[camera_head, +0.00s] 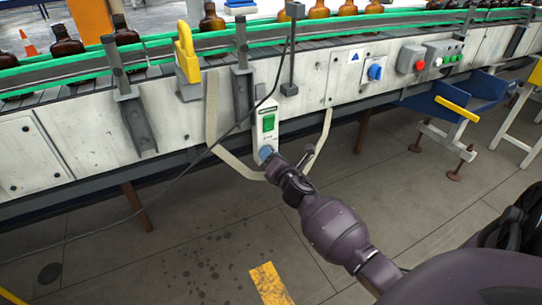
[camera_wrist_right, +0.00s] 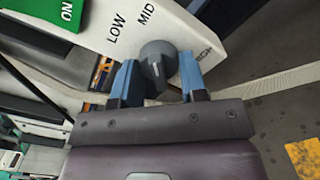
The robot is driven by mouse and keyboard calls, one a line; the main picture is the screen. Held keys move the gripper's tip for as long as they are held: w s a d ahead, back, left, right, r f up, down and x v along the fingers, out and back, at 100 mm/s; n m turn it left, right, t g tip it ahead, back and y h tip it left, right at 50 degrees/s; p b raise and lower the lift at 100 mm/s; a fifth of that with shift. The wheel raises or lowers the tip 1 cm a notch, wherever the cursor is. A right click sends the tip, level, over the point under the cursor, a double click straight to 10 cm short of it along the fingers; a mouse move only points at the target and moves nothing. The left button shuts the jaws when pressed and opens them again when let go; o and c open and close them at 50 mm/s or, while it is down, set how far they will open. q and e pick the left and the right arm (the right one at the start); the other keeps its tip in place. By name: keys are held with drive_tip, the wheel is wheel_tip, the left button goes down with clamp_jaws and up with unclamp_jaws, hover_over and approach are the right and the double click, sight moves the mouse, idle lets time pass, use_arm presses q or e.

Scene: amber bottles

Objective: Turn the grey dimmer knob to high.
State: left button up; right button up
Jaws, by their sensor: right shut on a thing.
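The grey dimmer knob (camera_wrist_right: 158,62) sits on a white control box, with LOW and MID printed above it in the right wrist view and a partly hidden label to its right. A short pale line marks the knob; I cannot tell which label it points to. My right gripper (camera_wrist_right: 158,80) has its blue fingers on both sides of the knob and is shut on it. In the head view my right gripper (camera_head: 267,153) is at the lower end of the control box (camera_head: 258,136) and hides the knob. My left gripper is not in view.
A green ON switch (camera_head: 268,123) is on the same box. The box hangs on the conveyor's white side panel, near a dark cable and a pale strap. Amber bottles (camera_head: 66,48) stand on the conveyor. A blue knob (camera_head: 375,72) and red button (camera_head: 419,65) are further right.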

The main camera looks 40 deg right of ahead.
drive_tip(key=m, duration=0.2)
drive_tip(key=shift+r+m, duration=0.15)
drive_tip(key=shift+m, duration=0.25)
drive_tip(key=m+p, duration=0.1)
drive_tip(key=m, duration=0.2)
drive_tip(key=shift+a+r+m, duration=0.1)
drive_tip(key=shift+m, duration=0.3)
drive_tip(key=m+p, duration=0.1)
drive_tip(key=m, duration=0.4)
drive_tip(key=shift+r, duration=0.15)
drive_tip(key=shift+m+p, duration=0.5)
drive_tip(key=shift+m, duration=0.5)
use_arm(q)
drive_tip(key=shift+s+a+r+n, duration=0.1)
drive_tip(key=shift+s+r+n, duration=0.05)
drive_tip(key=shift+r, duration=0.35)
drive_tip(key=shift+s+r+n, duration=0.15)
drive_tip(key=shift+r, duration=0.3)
use_arm(e)
drive_tip(key=shift+m, duration=0.5)
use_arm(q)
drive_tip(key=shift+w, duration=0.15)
use_arm(e)
drive_tip(key=o, duration=0.9)
